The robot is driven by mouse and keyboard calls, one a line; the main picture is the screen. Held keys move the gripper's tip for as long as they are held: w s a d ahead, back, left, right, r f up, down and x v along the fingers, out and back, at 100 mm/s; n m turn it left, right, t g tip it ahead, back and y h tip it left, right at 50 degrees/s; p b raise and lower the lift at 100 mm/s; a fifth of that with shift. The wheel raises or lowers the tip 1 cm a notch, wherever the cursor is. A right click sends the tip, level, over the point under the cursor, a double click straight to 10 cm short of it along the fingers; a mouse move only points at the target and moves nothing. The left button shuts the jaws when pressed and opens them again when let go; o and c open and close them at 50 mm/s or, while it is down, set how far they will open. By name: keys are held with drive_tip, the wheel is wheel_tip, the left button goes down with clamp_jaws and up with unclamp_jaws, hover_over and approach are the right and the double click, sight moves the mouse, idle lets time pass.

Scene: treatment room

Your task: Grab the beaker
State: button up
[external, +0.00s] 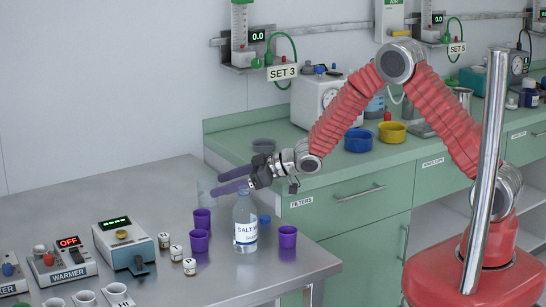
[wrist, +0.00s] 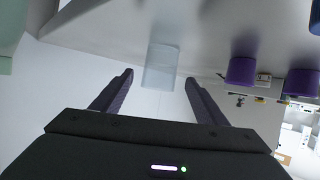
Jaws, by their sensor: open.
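The beaker (external: 205,191) is clear and faint in the external view, standing on the metal table just past my fingertips. In the wrist view the beaker (wrist: 162,62) shows as a pale translucent cylinder, ahead of and roughly centred between my two dark fingers. My gripper (external: 216,184) is open and empty, reaching left toward the beaker above the table. It also shows in the wrist view (wrist: 159,78), with a finger to each side and a visible gap between them. The exact distance from fingertips to beaker is hard to tell.
Purple cups (external: 202,219) stand close to the beaker, and another purple cup (external: 288,237) is at right. A salt water bottle (external: 246,224) stands below my gripper.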

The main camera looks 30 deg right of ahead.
sight(214, 186)
drive_tip(key=shift+x, duration=1.85)
drive_tip(key=shift+f, duration=0.1)
drive_tip(key=shift+c, duration=0.2)
drive_tip(key=c, duration=1.1)
drive_tip(key=shift+c, duration=0.2)
drive_tip(key=shift+r, duration=0.25)
wheel_tip(214, 186, up, 9)
drive_tip(key=shift+r, duration=0.25)
